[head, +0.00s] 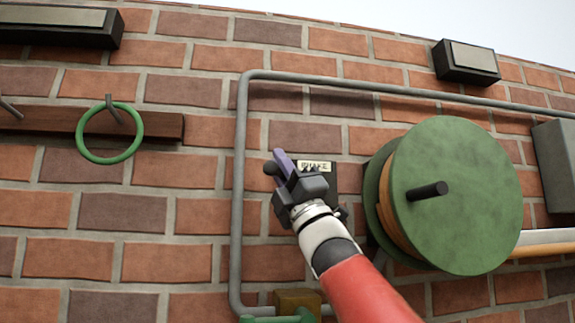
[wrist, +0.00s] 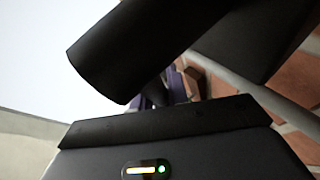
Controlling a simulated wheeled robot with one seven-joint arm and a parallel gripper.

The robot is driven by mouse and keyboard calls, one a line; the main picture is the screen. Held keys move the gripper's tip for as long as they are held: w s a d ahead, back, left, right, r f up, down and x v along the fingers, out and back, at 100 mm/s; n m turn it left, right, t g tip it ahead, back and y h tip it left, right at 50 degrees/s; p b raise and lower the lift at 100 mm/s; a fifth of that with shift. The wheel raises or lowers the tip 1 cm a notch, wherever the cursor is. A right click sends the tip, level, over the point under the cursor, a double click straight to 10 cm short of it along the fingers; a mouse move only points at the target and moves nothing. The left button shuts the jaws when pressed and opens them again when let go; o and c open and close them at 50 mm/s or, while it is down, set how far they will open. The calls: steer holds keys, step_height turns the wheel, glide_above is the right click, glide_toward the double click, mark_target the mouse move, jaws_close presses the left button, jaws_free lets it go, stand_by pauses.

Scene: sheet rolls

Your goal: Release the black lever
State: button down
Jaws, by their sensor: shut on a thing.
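The black lever (head: 270,168) is mostly hidden by my gripper in the head view; only a dark rounded end shows at the left of the fingers. In the wrist view the lever (wrist: 135,50) is a thick black cylinder slanting across the upper middle, close to the camera. My gripper (head: 284,162), with purple fingers, is shut on the lever in front of a dark plate (head: 325,181) with a label that seems to read BRAKE (head: 315,167). In the wrist view only a bit of purple finger shows behind the lever.
A green reel (head: 458,195) with a black crank peg (head: 428,190) stands just right of my arm. A grey pipe (head: 239,200) runs left of the plate and over the top. A green ring (head: 82,145) hangs from a peg on a wooden rail (head: 165,126) at left.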

steer(key=shift+s+a+f+n+g+y+p, duration=0.15)
steer(key=shift+f+n+g, duration=0.3)
steer(key=shift+n+g, duration=0.75)
steer(key=shift+w+a+f+n+g+y+p, duration=0.1)
steer(key=shift+f+n+g+y, duration=0.25)
steer(key=shift+n+g, duration=0.9)
steer(key=shift+s+a+f+n+g+y+p, duration=0.15)
steer(key=shift+f+n+g, duration=0.35)
steer(key=shift+n+g, duration=0.7)
steer(key=shift+w+f+g, duration=0.1)
steer(key=shift+g, duration=0.25)
steer(key=c, duration=1.4)
jaws_free()
steer(key=shift+o, duration=0.2)
steer(key=b+v, duration=0.3)
steer(key=v, duration=0.4)
steer(key=shift+d+f, duration=0.25)
steer(key=shift+f, duration=0.05)
